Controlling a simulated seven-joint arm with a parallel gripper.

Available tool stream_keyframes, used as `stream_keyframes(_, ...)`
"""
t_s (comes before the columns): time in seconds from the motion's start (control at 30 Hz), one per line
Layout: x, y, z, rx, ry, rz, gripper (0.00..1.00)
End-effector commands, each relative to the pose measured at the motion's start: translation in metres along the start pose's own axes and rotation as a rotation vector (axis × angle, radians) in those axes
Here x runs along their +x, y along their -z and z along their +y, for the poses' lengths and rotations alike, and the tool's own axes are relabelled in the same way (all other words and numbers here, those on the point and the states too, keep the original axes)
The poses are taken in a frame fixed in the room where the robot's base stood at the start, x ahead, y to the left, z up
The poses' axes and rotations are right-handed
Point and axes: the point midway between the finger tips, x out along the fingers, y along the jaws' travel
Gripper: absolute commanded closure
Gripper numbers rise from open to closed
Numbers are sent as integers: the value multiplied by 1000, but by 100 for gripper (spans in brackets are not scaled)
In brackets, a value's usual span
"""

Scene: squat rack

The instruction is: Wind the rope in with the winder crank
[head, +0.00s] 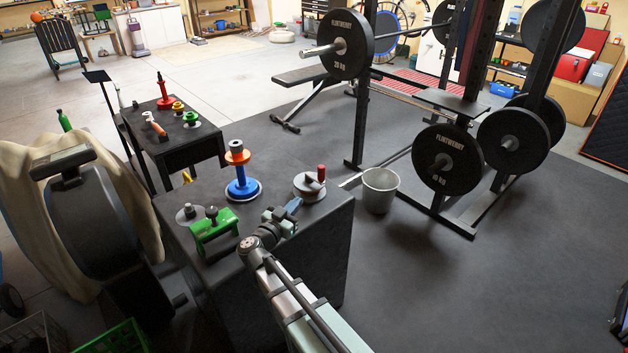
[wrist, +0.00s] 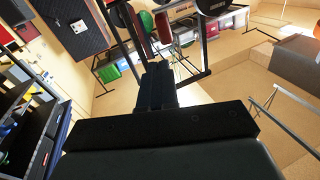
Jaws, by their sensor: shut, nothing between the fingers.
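A round metallic winder (head: 306,192) sits on the right part of the black box top, with a dark crank arm and an upright red handle (head: 321,172). I cannot make out any rope. My gripper (head: 295,204) is shut and empty, just in front and to the left of the winder in the head view. It looks apart from the red handle, though the exact gap is hard to judge. In the wrist view, the dark shut fingers (wrist: 158,75) show at the centre, with nothing held between them. The winder is not identifiable in the wrist view.
A blue and orange stand (head: 241,175) and a green bracket (head: 213,232) share the black box top (head: 310,235). A grey bucket (head: 379,190) stands right of the box. A loaded squat rack (head: 447,160) is behind. Open floor lies at right.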

Motion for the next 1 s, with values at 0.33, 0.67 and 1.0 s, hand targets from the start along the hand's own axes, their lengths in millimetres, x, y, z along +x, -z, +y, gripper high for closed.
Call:
stream_keyframes(0.33, -6, 8, -23, -100, -84, -47, 100)
stream_keyframes(0.67, 41, 5, -19, -100, -85, -47, 100)
stream_keyframes(1.0, 98, 3, -14, -100, -84, -46, 100)
